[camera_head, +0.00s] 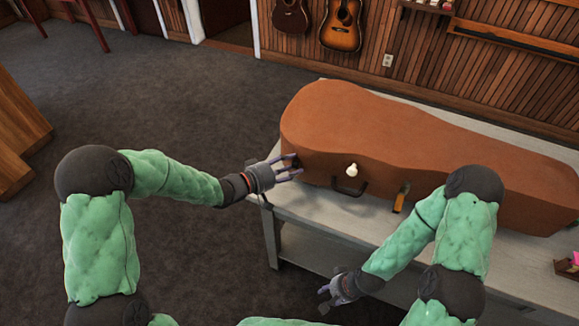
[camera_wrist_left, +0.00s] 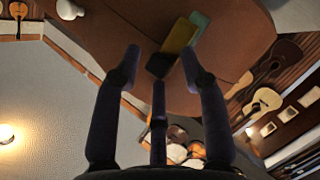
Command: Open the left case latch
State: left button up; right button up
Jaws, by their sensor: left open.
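The brown instrument case (camera_head: 400,130) lies shut on a grey table. My left gripper (camera_head: 296,169) is open, with its fingers at the case's left front end. In the left wrist view, a latch with a yellow plate (camera_wrist_left: 179,38), a black part and a teal part lies on the case just beyond the spread fingers (camera_wrist_left: 160,62). Contact cannot be told. In the head view, the fingers mostly hide this latch. Another latch (camera_head: 401,197), orange-yellow, sits further right on the case front. My right gripper (camera_head: 333,292) hangs low before the table, away from the case; its opening is unclear.
A dark carry handle (camera_head: 349,187) and a white knob (camera_head: 351,169) are on the case front between the latches. The grey table (camera_head: 330,205) has a bare front strip. A small box (camera_head: 567,268) stands at the right. Open carpet lies left.

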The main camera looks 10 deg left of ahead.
pick_arm(q)
grip_shut()
jog(key=shift+s+a+f+m+t+h+b, duration=0.15)
jog(key=shift+s+f+m+t+h+b, duration=0.45)
jog(key=shift+b, duration=1.4)
jog(key=shift+s+a+f+m+t+h+b, duration=0.3)
jog(key=shift+m+t+h+b, duration=0.55)
jog(key=shift+b, duration=1.2)
jog(key=shift+s+f+m+t+h+b, duration=0.4)
jog(key=shift+h+b, duration=0.55)
jog(key=shift+b, duration=1.05)
jog(key=shift+w+f, duration=0.1)
grip_release()
